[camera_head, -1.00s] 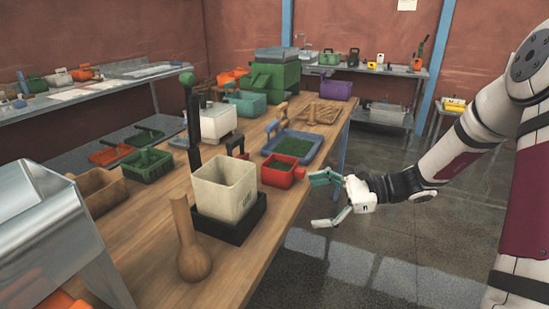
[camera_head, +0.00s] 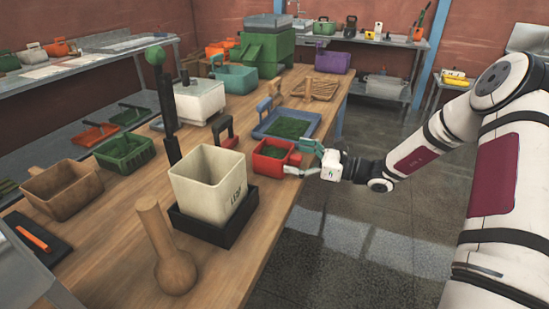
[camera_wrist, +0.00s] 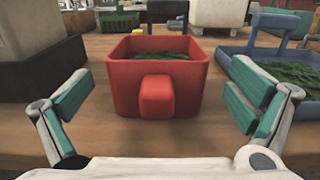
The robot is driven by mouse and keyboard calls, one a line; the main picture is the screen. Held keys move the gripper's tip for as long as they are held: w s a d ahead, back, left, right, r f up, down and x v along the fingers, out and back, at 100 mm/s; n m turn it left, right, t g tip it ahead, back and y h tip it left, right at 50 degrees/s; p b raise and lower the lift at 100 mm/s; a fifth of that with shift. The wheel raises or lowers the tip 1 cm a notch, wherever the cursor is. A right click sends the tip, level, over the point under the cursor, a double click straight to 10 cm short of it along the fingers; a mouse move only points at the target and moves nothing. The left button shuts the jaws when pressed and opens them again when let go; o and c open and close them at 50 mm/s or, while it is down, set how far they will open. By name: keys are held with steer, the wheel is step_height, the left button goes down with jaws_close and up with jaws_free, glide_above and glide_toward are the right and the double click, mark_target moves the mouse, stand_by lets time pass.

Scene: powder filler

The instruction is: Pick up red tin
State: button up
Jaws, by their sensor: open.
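The red tin (camera_head: 270,163) is a small open box with green powder or leaves in it, standing on the wooden table near its right edge. In the wrist view the red tin (camera_wrist: 157,92) is straight ahead and upright, with its red block handle facing me. My gripper (camera_head: 303,159) is at the table edge, right beside the tin. In the wrist view my open gripper (camera_wrist: 168,112) has its teal-padded fingers spread wide, one on each side of the handle, with nothing between the pads. I cannot tell whether a finger touches the tin.
A blue tray (camera_head: 262,130) with green contents lies just behind the tin; it is close to my right finger in the wrist view. A cream bin (camera_head: 205,190) on a black base stands to the tin's left front. A wooden pestle-like tool (camera_head: 172,262) stands nearer. The floor right of the table is clear.

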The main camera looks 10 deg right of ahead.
mark_target(276, 153)
steer(key=shift+f+x, duration=0.2)
steer(key=shift+x, duration=2.65)
steer(key=c, duration=1.2)
